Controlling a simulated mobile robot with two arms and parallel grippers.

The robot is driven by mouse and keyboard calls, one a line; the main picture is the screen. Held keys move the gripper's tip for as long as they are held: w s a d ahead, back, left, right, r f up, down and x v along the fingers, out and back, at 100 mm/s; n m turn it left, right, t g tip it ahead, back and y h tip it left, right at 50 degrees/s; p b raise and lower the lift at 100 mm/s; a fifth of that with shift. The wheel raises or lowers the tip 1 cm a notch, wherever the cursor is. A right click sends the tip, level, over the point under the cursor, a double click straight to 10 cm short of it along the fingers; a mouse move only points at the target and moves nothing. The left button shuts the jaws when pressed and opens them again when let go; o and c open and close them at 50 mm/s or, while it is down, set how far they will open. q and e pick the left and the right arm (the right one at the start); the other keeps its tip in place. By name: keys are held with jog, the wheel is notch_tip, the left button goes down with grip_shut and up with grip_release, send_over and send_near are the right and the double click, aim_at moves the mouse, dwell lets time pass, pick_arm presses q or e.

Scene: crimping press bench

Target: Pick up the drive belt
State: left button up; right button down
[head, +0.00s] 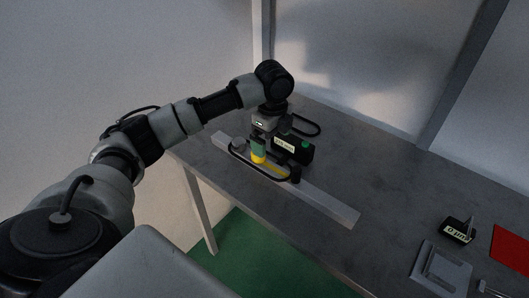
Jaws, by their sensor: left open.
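A black belt loop (246,164) runs low along a pale grey rail (325,205) on the bench, around a grey round part at its left and a dark post at its right. A second black loop (306,121) lies flat on the bench behind it; I cannot tell which is the drive belt. My left gripper (259,148) is open, pointing down over the rail close to the front loop. It hides part of that loop, and I cannot tell whether they touch. My right gripper is not in view.
A black box (300,157) with a green top button and a pale label stands just right of my left gripper. At the right are a small labelled device (459,231), a grey plate (440,268) and a red panel (511,249). The bench's middle right is clear.

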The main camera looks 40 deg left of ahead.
aim_at(268, 165)
pick_arm(q)
jog(key=f, duration=0.3)
jog(key=shift+s+f, duration=0.1)
jog(key=shift+s, duration=0.3)
jog(key=shift+w+f, duration=0.2)
jog(key=shift+f, duration=0.1)
jog(key=f+p, duration=0.1)
jog(key=f, duration=0.1)
jog(key=a+f, duration=0.1)
jog(key=f, duration=0.1)
jog(key=shift+w+f+p, duration=0.15)
jog(key=shift+p, duration=0.25)
jog(key=shift+f, duration=0.35)
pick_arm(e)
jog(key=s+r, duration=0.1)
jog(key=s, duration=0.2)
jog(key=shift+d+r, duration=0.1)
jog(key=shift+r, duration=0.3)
pick_arm(q)
jog(key=shift+f+p, duration=0.2)
jog(key=shift+p, duration=0.1)
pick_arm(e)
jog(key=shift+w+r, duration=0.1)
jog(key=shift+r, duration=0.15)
pick_arm(q)
jog(key=shift+c, duration=0.3)
jog(key=c, duration=0.7)
